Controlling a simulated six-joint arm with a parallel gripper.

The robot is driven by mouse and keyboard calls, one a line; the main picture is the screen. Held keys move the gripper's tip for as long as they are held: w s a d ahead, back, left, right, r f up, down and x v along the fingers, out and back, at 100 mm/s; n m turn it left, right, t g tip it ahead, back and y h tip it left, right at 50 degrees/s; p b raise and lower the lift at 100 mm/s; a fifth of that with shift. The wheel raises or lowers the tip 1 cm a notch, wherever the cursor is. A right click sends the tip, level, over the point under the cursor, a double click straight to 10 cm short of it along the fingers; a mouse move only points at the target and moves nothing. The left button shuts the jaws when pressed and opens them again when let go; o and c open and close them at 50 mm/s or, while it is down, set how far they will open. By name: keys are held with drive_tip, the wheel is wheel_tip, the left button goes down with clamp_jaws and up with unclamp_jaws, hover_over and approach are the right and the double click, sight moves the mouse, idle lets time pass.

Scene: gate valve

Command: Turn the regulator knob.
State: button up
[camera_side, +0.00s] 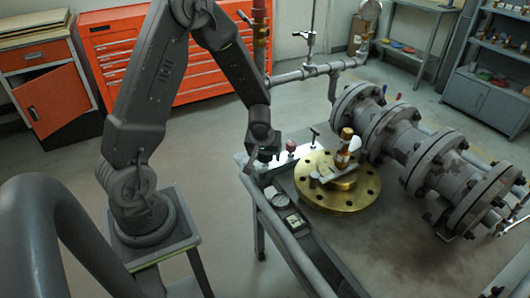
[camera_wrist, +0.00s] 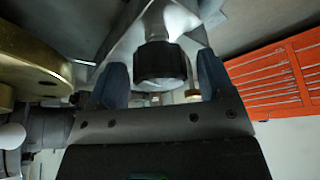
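In the wrist view, a black ribbed knob (camera_wrist: 163,68) on a grey metal stem sits between the two blue-grey fingers of my gripper (camera_wrist: 161,72). One finger is on each side of the knob, with a narrow gap showing on both sides, so the gripper looks open around it. In the side view my gripper (camera_side: 265,156) points down at the left end of the small panel (camera_side: 283,158) on the bench's near-left edge. The knob cannot be made out clearly there, as the gripper covers that spot.
A red knob (camera_side: 291,147) and a T-handle (camera_side: 314,133) stand right of my gripper. A brass flange (camera_side: 340,195) with a valve lies beside the panel, with grey flanged piping (camera_side: 405,145) behind. A red tool cabinet (camera_side: 110,50) stands behind.

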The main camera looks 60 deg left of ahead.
drive_tip(key=c, duration=0.9)
drive_tip(key=shift+o, duration=0.2)
drive_tip(key=shift+m+t+h, duration=0.4)
drive_tip(key=shift+m+h, duration=0.1)
drive_tip(key=shift+m, duration=1.1)
drive_tip(key=o, duration=0.9)
drive_tip(key=v, duration=1.3)
drive_tip(key=shift+s+d+r, duration=0.1)
drive_tip(key=shift+s+r, duration=0.1)
drive_tip(key=shift+r, duration=0.15)
